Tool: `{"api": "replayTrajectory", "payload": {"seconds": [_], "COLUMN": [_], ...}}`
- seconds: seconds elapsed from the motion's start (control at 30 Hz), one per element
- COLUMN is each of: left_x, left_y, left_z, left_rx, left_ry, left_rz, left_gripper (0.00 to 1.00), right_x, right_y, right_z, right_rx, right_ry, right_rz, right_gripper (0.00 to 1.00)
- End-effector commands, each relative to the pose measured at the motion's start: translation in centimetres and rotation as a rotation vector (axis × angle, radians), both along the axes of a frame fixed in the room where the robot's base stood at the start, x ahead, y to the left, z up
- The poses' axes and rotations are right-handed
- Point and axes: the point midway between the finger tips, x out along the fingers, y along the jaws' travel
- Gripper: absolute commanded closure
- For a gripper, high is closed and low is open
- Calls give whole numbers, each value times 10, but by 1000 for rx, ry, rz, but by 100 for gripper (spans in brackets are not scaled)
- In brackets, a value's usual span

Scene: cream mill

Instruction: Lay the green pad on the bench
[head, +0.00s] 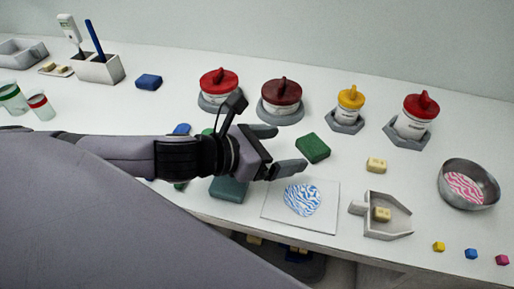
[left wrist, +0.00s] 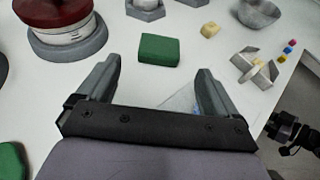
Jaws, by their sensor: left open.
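A green pad (head: 313,148) lies flat on the white bench (head: 110,110), just beyond my left fingertips. It also shows in the left wrist view (left wrist: 158,50), ahead of and between the fingers, apart from both. My left gripper (head: 286,150) is open and empty; its two fingers also show in the left wrist view (left wrist: 157,76). A second, darker green block (head: 229,189) lies under my left wrist, partly hidden. In the left wrist view, a dark part at the right edge (left wrist: 290,132) looks like my right gripper; its jaws are unclear.
A grey scoop-shaped tray (head: 401,225) and a metal bowl (head: 490,197) stand to the right. Several lidded jars, such as the dark red one (head: 281,92), line the back. Small coloured cubes (head: 471,253) lie front right.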

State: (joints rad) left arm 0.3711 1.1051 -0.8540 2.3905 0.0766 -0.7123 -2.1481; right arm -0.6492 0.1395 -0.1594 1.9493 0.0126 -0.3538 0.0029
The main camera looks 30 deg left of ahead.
Motion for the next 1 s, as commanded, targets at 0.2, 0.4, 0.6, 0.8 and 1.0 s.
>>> {"api": "replayTrajectory", "payload": {"seconds": [0.2, 0.4, 0.6, 0.8, 1.0], "left_x": [-24, -37, -43, -44, -44], "left_y": [14, 22, 24, 24, 24], "left_z": [14, 20, 21, 21, 21], "left_rx": [4, 1, 0, 0, 0], "left_ry": [3, 3, 0, -1, -1], "left_rz": [2, 4, 0, 0, 0], "left_gripper": [7, 7, 7, 7, 7], "right_x": [0, 0, 0, 0, 0], "right_y": [0, 0, 0, 0, 0], "right_z": [4, 19, 24, 23, 23], "right_rx": [0, 0, 0, 0, 0], "right_ry": [2, -1, -1, -1, -1], "right_rz": [0, 0, 0, 0, 0], "right_gripper": [57, 57, 57, 57, 57]}}
